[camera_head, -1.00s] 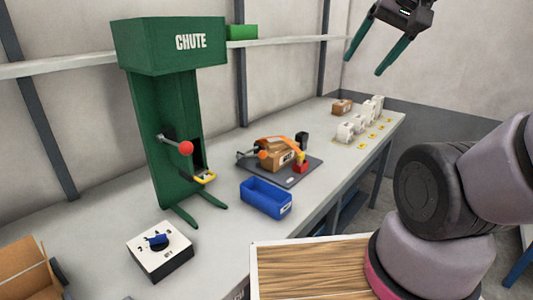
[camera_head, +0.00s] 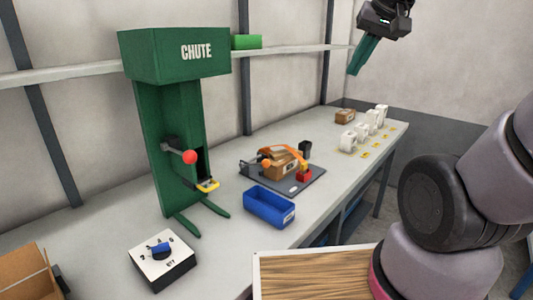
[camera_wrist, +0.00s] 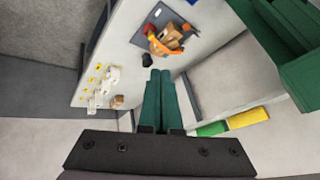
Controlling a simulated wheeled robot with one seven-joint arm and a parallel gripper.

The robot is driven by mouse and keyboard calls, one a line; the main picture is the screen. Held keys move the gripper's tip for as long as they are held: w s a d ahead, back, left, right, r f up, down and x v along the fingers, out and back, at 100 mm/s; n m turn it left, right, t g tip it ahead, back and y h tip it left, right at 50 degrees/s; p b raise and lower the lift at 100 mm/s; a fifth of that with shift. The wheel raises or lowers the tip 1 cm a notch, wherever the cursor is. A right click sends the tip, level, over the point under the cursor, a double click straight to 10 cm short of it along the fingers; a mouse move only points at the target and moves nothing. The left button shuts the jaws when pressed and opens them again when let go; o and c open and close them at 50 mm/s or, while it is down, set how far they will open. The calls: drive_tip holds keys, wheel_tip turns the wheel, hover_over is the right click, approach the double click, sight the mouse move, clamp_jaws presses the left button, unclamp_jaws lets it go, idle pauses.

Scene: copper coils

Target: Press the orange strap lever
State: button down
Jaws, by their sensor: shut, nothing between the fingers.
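The strapping device stands on a dark base plate (camera_head: 305,184) on the bench, around a brown box (camera_head: 277,165). It has an orange curved arm (camera_head: 290,150) over the box, a red block (camera_head: 304,175) at that arm's right end, and a grey lever with an orange ball (camera_head: 266,163) at the box's left. In the wrist view the orange arm (camera_wrist: 156,43) shows small beside the box (camera_wrist: 170,37). My gripper (camera_head: 355,72) is shut and empty, high above the bench's far end, well apart from the device. Its green fingers (camera_wrist: 159,72) lie together in the wrist view.
A blue bin (camera_head: 268,206) sits in front of the plate. The green chute (camera_head: 170,130) with a red-ball lever (camera_head: 189,157) stands left. White items (camera_head: 363,130) line the far end. Space above the bench's far half is clear.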

drive_tip(key=w+a+f+n+g, duration=0.2)
drive_tip(key=w+a+f+n, duration=0.3)
drive_tip(key=w+a+f, duration=0.4)
drive_tip(key=w+a+f+n+g+y, duration=0.1)
drive_tip(key=w+a+f+n, duration=0.3)
drive_tip(key=w+a+f, duration=0.5)
drive_tip(key=shift+w+f+n+g, duration=0.45)
drive_tip(key=shift+w+f, duration=1.45)
drive_tip(key=shift+w, duration=2.55)
wheel_tip(320, 180, down, 12)
drive_tip(key=shift+s+a+r, duration=0.25)
drive_tip(key=shift+s+a, duration=0.1)
drive_tip(key=shift+a, duration=0.05)
